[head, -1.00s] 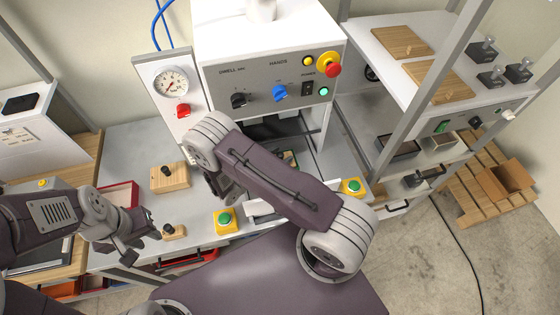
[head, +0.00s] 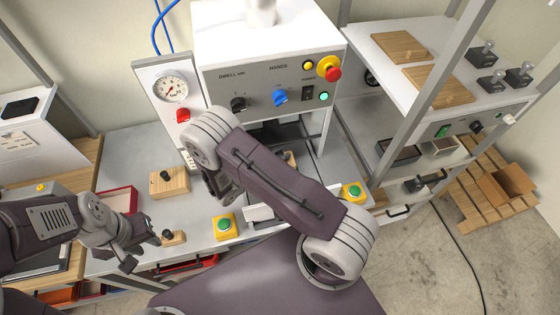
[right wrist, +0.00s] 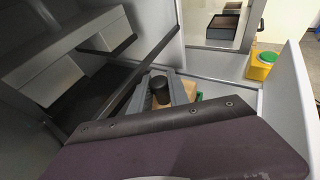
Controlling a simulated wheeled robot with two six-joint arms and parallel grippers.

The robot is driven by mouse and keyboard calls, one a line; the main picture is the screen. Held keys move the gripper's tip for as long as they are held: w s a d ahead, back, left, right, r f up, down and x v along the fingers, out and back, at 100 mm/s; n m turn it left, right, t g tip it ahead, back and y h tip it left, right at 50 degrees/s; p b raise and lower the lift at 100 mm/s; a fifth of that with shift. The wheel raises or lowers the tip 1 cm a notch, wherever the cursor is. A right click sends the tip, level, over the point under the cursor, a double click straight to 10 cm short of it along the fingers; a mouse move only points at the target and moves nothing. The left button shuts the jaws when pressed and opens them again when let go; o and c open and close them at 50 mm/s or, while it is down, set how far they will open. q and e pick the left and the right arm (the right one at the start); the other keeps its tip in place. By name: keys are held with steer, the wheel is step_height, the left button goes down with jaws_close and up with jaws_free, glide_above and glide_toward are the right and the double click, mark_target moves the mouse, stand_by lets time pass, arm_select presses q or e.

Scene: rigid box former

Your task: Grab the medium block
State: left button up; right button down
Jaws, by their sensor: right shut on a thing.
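Three wooden blocks with black knobs are in view. The medium block (right wrist: 187,86) shows in the right wrist view, its black knob (right wrist: 160,91) between the grey fingers of my right gripper (right wrist: 161,94), which is shut on it. The block's lower part is hidden behind my wrist. In the head view my right arm hides this gripper and most of the block. A larger block (head: 176,187) stands on the bench at left, and a small block (head: 174,239) is nearer the front edge. My left gripper (head: 142,253) is open and empty, just left of the small block.
The press housing (head: 275,70) stands behind my right arm, with side posts close by. Green buttons on yellow boxes, left (head: 225,227) and right (head: 353,192), line the bench front. A red-edged tray (head: 120,197) is at left.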

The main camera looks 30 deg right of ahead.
steer(key=s+d+r+p, duration=0.2)
steer(key=s+d+r, duration=0.4)
steer(key=s+r, duration=0.2)
steer(key=shift+s+p, duration=0.4)
steer(key=shift+s, duration=0.6)
steer(key=shift+d, duration=0.1)
